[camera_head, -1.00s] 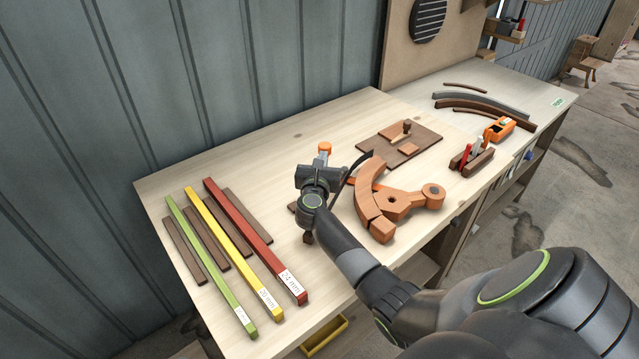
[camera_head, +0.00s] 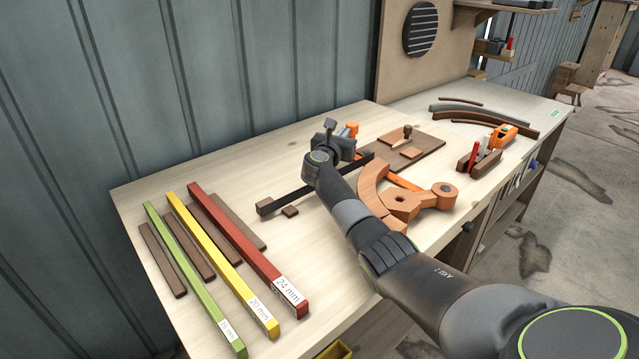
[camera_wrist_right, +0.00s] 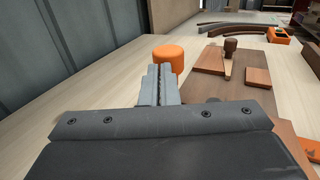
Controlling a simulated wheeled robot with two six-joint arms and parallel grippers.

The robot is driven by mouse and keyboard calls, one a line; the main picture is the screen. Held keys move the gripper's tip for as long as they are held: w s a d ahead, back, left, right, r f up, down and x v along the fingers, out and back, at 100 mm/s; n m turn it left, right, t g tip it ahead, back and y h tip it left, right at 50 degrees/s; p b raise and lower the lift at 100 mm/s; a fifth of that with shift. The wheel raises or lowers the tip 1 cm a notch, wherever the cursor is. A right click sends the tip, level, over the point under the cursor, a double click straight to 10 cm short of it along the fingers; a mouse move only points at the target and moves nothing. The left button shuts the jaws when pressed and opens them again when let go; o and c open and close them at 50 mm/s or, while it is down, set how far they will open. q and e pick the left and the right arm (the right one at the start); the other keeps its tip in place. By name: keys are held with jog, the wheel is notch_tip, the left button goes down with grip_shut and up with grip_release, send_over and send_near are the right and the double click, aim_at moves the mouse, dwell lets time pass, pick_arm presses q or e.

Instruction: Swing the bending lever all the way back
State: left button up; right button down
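The bending lever shows as an orange knob (camera_head: 351,129) behind my right gripper and an orange bar (camera_head: 405,183) by the curved brown form (camera_head: 372,190); its middle is hidden by my arm. My right gripper (camera_head: 340,136) is over the bench beside the knob. In the right wrist view, its grey fingers (camera_wrist_right: 161,84) are together, with the orange knob (camera_wrist_right: 168,58) right beyond their tips. I cannot tell whether they touch. A dark strip (camera_head: 285,197) lies left of the form, partly behind my arm. My left gripper is out of view.
Green (camera_head: 195,280), yellow (camera_head: 222,265) and red (camera_head: 245,248) bars lie at the left among brown strips. A brown board (camera_head: 425,148) with small blocks lies behind the form. An orange tool (camera_head: 500,135) stands at the right. The back left bench is clear.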

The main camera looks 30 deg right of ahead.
jog(key=shift+w+d+r, duration=0.1)
jog(key=shift+d+r, duration=0.25)
jog(key=shift+r, duration=0.45)
jog(key=shift+a+p, duration=0.2)
jog(key=shift+p, duration=0.45)
jog(key=p+v, duration=0.2)
jog(key=v, duration=0.3)
jog(key=f+p+v, duration=0.1)
jog(key=p+v, duration=0.2)
jog(key=v, duration=0.3)
jog(key=p+v, duration=0.3)
jog(key=v, duration=0.2)
jog(key=shift+s+a+f, duration=0.25)
jog(key=shift+a, duration=0.05)
jog(key=shift+s+a+f, duration=0.1)
jog(key=shift+s+a, duration=0.2)
jog(key=shift+a, duration=0.1)
